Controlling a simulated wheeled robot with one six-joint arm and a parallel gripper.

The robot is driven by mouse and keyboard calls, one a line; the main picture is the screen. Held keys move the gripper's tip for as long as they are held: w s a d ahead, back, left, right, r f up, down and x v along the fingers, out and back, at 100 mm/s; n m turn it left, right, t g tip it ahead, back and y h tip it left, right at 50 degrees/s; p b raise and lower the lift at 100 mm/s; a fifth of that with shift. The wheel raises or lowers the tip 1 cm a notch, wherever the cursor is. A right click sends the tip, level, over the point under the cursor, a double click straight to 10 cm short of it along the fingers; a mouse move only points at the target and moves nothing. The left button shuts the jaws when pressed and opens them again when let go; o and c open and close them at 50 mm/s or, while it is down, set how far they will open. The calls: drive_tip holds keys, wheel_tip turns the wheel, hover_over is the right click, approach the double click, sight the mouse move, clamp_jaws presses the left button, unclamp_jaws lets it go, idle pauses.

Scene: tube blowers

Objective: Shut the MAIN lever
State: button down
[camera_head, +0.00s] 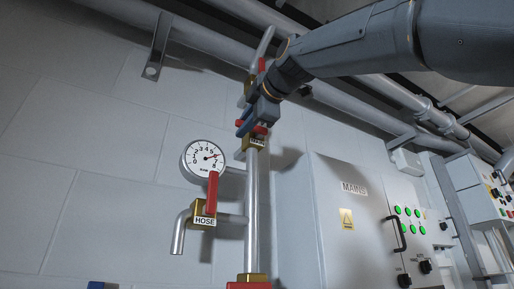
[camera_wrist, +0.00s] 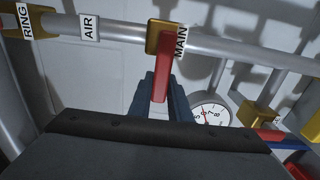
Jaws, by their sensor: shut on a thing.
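The MAIN valve is a small brass block with a red lever (camera_wrist: 161,75) and a white MAIN label (camera_wrist: 180,42), on a grey pipe (camera_wrist: 230,48) in the wrist view. The lever lies crosswise to the pipe there. My gripper (camera_wrist: 162,98) is shut on the lever, one blue-grey finger on each side of it. In the head view my gripper (camera_head: 246,122) is at a labelled brass valve (camera_head: 255,143) on the upright pipe, above and right of the gauge. Its fingers and my wrist partly hide the lever there.
A round gauge (camera_head: 205,158) and the HOSE valve with a red lever (camera_head: 212,192) sit below and left of my gripper. A grey MAINS cabinet (camera_head: 350,225) stands to the right. Grey pipes run overhead. AIR (camera_wrist: 89,27) and RING (camera_wrist: 24,20) tags are left in the wrist view.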

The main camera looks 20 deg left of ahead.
drive_tip(key=shift+f, duration=0.1)
idle(0.3)
drive_tip(key=c, duration=1.6)
unclamp_jaws()
drive_tip(key=shift+c, duration=0.2)
drive_tip(key=shift+d, duration=0.1)
drive_tip(key=b+v, duration=0.3)
drive_tip(key=v, duration=0.4)
drive_tip(key=shift+s+d, duration=0.25)
drive_tip(key=shift+s, duration=0.05)
